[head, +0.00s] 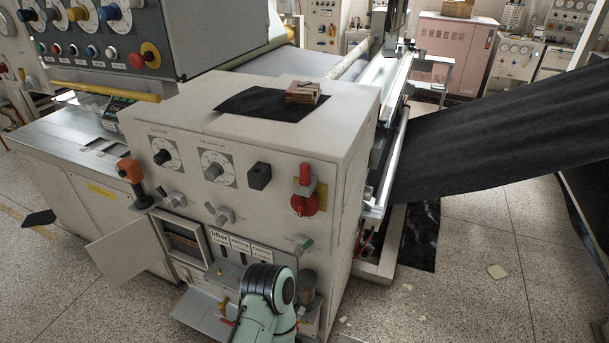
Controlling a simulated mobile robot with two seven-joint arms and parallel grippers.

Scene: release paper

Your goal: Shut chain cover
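The grey machine (250,160) stands in the middle of the head view. A light grey panel (128,246), which looks like the chain cover, stands swung out to the left from the machine's lower front. It is open. Beside its right edge is a framed recess (185,246) with dark and brownish parts inside. One of my arms, pale green with a black joint, rises from the bottom edge to the right of the panel, in front of the machine's lower front. I cannot tell which arm it is. No gripper fingers show.
The machine's front carries dials, a red handle (304,202), small levers (220,213) and an orange-topped knob (130,172) above the panel. A metal shelf (205,315) juts out below. Black sheet (490,130) stretches off to the right. Speckled floor (60,290) is clear at lower left.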

